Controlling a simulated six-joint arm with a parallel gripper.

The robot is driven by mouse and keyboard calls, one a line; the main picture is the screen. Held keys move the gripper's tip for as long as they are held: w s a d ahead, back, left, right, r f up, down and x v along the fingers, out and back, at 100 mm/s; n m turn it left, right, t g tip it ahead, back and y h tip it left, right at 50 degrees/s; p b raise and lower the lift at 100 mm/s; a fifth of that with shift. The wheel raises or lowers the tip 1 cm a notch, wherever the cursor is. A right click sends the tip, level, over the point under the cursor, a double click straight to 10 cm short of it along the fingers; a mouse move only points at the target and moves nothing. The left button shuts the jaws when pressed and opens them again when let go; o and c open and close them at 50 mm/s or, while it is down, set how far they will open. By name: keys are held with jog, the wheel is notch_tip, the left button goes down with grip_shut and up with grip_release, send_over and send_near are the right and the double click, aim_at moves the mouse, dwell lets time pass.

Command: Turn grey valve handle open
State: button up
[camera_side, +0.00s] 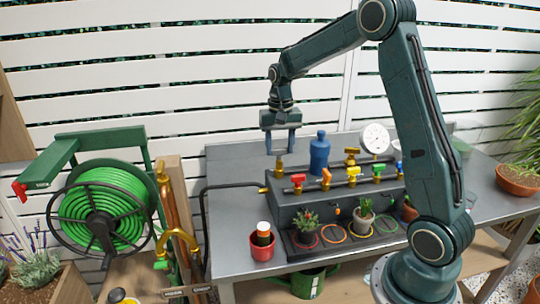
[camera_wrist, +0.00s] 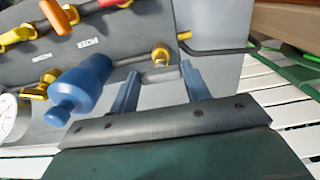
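The grey valve handle (camera_wrist: 162,76) shows in the wrist view as a short grey bar beside a brass valve fitting (camera_wrist: 160,54). In that view it lies between the two blue fingertips of my gripper (camera_wrist: 160,69), with gaps on both sides. In the side view my gripper (camera_side: 281,151) points down, open and empty, above the back left of the dark pipe stand (camera_side: 292,208). A brass fitting (camera_side: 279,166) stands just below the fingertips there. The grey handle itself is not clear in the side view.
A blue bottle-shaped body (camera_side: 319,153) stands close right of my gripper. Red (camera_side: 298,178), orange (camera_side: 326,176) and green (camera_side: 378,169) handles line the front pipe. A white gauge (camera_side: 375,139) is farther right. Potted plants and a red pot (camera_side: 262,247) stand in front.

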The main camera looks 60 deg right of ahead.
jog(key=shift+c, duration=1.4)
jog(key=shift+n, duration=0.5)
jog(key=n, duration=0.3)
jog(key=shift+d+n, duration=0.1)
jog(key=shift+n, duration=0.3)
jog(key=n, duration=0.4)
jog(key=shift+d, duration=0.1)
jog(key=n, duration=0.5)
jog(key=shift+r, duration=0.1)
jog(key=n, duration=0.4)
jog(key=shift+d, duration=0.1)
jog(key=o, duration=1)
